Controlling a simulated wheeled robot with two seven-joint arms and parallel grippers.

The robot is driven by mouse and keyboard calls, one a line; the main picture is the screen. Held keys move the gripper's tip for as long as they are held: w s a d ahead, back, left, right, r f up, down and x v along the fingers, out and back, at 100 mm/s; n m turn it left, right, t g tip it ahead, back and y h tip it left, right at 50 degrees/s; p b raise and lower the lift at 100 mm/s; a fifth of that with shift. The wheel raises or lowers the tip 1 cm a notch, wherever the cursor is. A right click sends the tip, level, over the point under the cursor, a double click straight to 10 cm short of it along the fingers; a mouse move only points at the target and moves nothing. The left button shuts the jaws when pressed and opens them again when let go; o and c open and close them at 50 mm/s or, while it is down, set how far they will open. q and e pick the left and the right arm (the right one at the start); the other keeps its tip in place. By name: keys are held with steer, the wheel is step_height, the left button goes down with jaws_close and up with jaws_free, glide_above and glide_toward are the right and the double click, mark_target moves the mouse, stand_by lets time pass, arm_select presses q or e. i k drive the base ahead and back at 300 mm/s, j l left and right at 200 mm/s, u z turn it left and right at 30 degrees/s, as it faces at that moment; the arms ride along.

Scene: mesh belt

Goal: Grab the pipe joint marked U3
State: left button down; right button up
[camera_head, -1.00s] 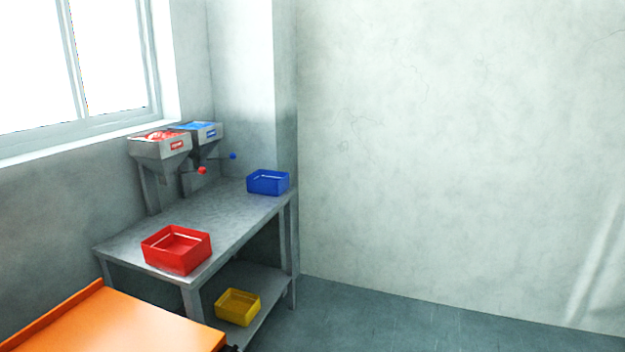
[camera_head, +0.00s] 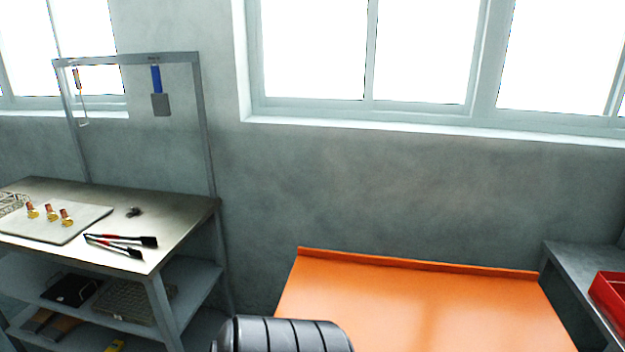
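Three small brass-and-copper pieces that look like pipe joints stand on a pale board (camera_head: 62,232) on the metal workbench at left. They are a left piece (camera_head: 32,210), a middle piece (camera_head: 52,212) and a right piece (camera_head: 67,217). Any marking on them is too small to read, so I cannot tell which is U3. Neither of my grippers is in view.
Red-and-black brushes (camera_head: 122,243) and a small dark item (camera_head: 134,211) lie on the workbench (camera_head: 170,235). A rack above holds a blue-handled tool (camera_head: 158,92). An orange table (camera_head: 420,305) stands in the middle. A red bin (camera_head: 608,297) is at right.

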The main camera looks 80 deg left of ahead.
mark_target(66, 221)
steer(key=u, duration=4)
steer(key=z, duration=0.95)
steer(key=i+j+z, duration=0.15)
steer(key=j+z, duration=0.65)
steer(key=j, duration=0.2)
steer(key=j+z, duration=0.75)
steer(key=j, duration=0.3)
